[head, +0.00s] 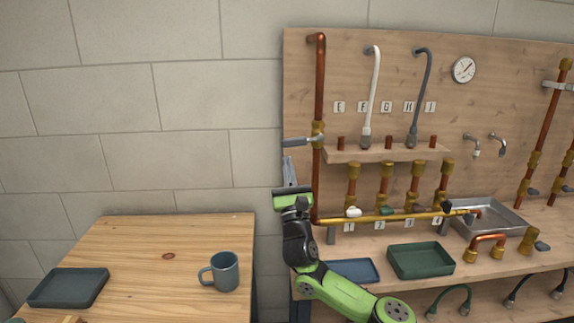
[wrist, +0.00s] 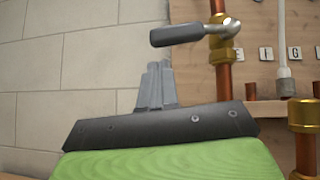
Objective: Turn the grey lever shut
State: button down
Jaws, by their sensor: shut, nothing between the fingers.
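The grey lever (head: 296,142) sticks out to the left from a brass valve (head: 318,135) on the tall copper pipe at the board's left edge. It lies about level, across the upright pipe. The lever (wrist: 177,35) shows large at the top of the wrist view, with its valve (wrist: 222,45) to the right. My gripper (head: 289,160) points up just below the lever in the head view. In the wrist view, its fingers (wrist: 156,68) are together and empty, below the lever with a visible gap between them.
The wooden board holds a white spout (head: 374,85), a dark grey spout (head: 416,95) and a small shelf (head: 385,154). A green tray (head: 421,261) and a blue tray (head: 353,270) lie on the bench. A mug (head: 224,272) stands on the left table. Bare wall lies left of the lever.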

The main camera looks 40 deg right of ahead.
jog(key=shift+a+r, duration=0.1)
jog(key=shift+r, duration=0.75)
jog(key=shift+w+a+r+p, duration=0.15)
jog(key=shift+a+r+p, duration=0.05)
jog(key=shift+r+p, duration=0.95)
jog(key=shift+a+r+p, duration=0.1)
jog(key=shift+r+p, duration=0.1)
jog(key=shift+p, duration=0.2)
jog(key=b, duration=0.2)
send_near(284, 143)
notch_tip(284, 143, down, 7)
jog(key=a, duration=0.1)
jog(key=shift+s+a, duration=0.25)
jog(key=shift+a, duration=0.05)
jog(key=shift+f, duration=0.1)
